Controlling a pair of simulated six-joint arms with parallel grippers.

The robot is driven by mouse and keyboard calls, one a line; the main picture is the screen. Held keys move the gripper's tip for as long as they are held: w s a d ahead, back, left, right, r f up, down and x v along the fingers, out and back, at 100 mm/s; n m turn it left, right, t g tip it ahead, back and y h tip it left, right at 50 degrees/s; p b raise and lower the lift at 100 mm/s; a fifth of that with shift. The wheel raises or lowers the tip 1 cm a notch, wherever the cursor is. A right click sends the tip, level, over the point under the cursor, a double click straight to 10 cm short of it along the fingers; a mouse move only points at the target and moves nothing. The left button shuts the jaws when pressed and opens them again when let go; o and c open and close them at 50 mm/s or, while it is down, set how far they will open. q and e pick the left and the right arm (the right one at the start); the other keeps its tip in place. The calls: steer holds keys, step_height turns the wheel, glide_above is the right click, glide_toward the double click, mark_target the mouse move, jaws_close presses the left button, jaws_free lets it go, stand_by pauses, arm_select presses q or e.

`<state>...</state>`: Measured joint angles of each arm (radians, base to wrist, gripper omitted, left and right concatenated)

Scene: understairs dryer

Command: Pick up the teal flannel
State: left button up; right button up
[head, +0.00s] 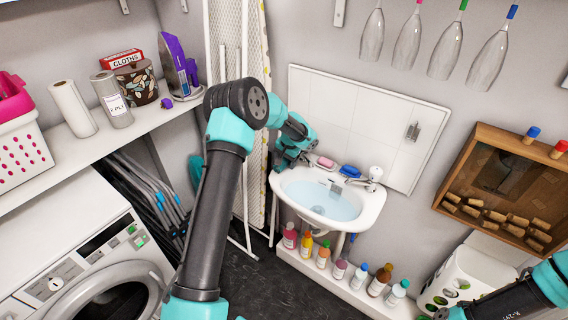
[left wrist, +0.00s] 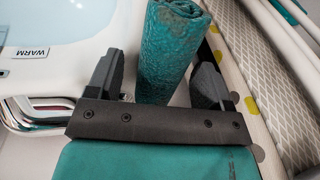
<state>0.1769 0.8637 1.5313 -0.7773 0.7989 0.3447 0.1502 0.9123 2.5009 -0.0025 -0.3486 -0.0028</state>
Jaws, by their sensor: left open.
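The teal flannel (left wrist: 172,50) is a rolled, textured bundle in the left wrist view. It stands between the two fingers of my left gripper (left wrist: 157,72), which is open, with a gap visible on the left side and a smaller one on the right. In the head view my left gripper (head: 287,160) is at the left rim of the white sink (head: 371,208); the flannel cannot be told apart from the teal wrist there. Only part of my right arm shows at the lower right of the head view, and its gripper is out of view.
The sink holds water, with a pink soap (head: 326,162) and a blue item (head: 349,171) on its back rim. An ironing board (head: 257,140) stands close left of it. Several bottles (head: 338,268) line a low ledge below. A wooden cabinet (head: 470,170) hangs at right.

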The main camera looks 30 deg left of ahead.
mark_target(284, 158)
arm_select(q)
steer(key=shift+c, duration=0.5)
steer(key=c, duration=0.9)
steer(key=shift+r, duration=0.1)
steer(key=shift+r, duration=1.5)
steer(key=shift+s+d+r, duration=0.15)
steer(key=shift+s+r, duration=0.1)
steer(key=s+d, duration=0.2)
steer(key=s, duration=0.2)
steer(key=s+d+r, duration=0.1)
steer(key=s+d, duration=0.2)
steer(key=s, duration=0.1)
steer(key=s+d, duration=0.3)
steer(key=s, duration=0.2)
steer(key=shift+s+r, duration=0.1)
steer(key=shift+r, duration=0.05)
steer(key=shift+c, duration=0.2)
